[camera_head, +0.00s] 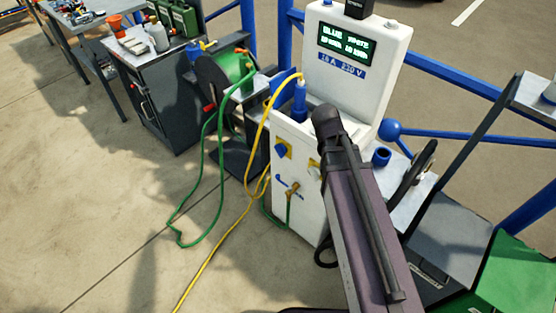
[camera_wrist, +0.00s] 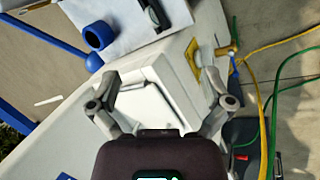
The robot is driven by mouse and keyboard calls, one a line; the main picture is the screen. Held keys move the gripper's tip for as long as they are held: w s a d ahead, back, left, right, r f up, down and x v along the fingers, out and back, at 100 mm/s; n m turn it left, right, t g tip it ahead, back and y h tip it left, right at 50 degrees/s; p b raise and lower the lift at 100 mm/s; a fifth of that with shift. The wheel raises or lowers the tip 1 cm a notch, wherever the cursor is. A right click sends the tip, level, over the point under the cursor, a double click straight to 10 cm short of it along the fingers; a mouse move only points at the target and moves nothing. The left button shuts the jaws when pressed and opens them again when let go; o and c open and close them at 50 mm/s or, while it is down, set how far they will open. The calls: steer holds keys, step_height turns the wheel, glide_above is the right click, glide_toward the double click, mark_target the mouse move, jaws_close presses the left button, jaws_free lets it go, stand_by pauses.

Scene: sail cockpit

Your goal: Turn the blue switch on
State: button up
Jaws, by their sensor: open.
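The white pedestal (camera_head: 300,205) stands upright, its display (camera_head: 346,46) lit with green text that includes the words blue and white. The blue switch (camera_head: 281,149) sits on a yellow plate on the pedestal's front face. I cannot tell its setting. A white switch (camera_head: 314,168) on another yellow plate is to its right, partly behind my arm. In the wrist view, a yellow plate (camera_wrist: 213,78) shows beside the right fingertip; the blue switch is not clearly visible there. My gripper (camera_wrist: 163,105) is open and empty over the pedestal's white body. My arm hides it in the head view.
A brass tap (camera_head: 292,188) with a green hose is below the switches. A yellow cable (camera_head: 258,110) runs from a blue plug (camera_head: 299,102) to the floor. A hose reel (camera_head: 222,80) stands left. Blue railings (camera_head: 450,75) are behind. The floor at left is mostly clear.

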steer(key=w+a+f+n+t+h+b, duration=0.2)
steer(key=w+a+f+n+h+b, duration=0.15)
steer(key=f+b, duration=0.55)
steer(key=n+t+h+b, duration=0.3)
steer(key=n+t+b, duration=0.85)
steer(key=b, duration=1.75)
glide_toward(279, 149)
steer(key=v, duration=0.4)
steer(key=shift+w+f+g, duration=0.2)
steer(key=shift+g, duration=0.15)
steer(key=shift+w, duration=0.1)
steer(key=shift+x, duration=6.8)
